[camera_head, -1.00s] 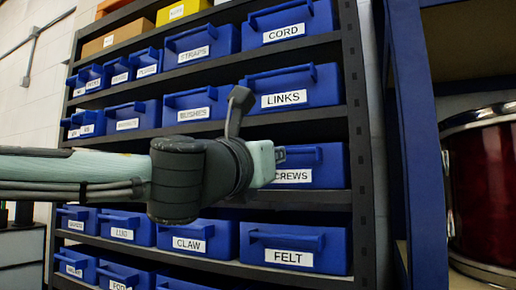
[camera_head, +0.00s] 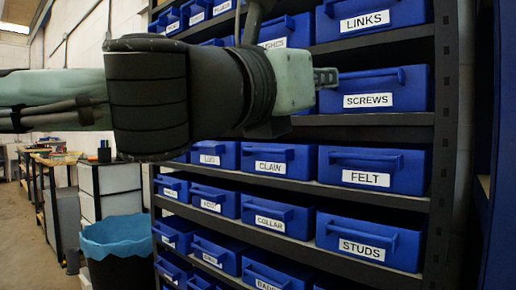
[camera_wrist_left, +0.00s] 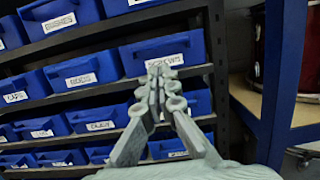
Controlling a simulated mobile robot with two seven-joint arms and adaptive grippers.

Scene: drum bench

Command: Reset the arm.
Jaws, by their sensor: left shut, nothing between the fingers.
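My left arm (camera_head: 150,95) comes in from the left of the head view and crosses in front of the shelf of blue bins. Its end lies in front of the bins, left of the SCREWS bin (camera_head: 410,82). My left gripper (camera_wrist_left: 158,68) shows in the left wrist view, its fingers shut with the tips together and nothing between them. It points towards the bins, and I cannot tell how far away they are. In the head view the fingers are not clearly visible. My right gripper is in neither view.
A dark shelf rack (camera_head: 445,150) holds rows of labelled blue bins, including the FELT bin (camera_head: 395,170) and STUDS bin (camera_head: 385,245). A black can with a blue liner (camera_head: 115,235) stands at lower left. In the left wrist view, a blue post (camera_wrist_left: 280,60) stands beside a red drum (camera_wrist_left: 257,45).

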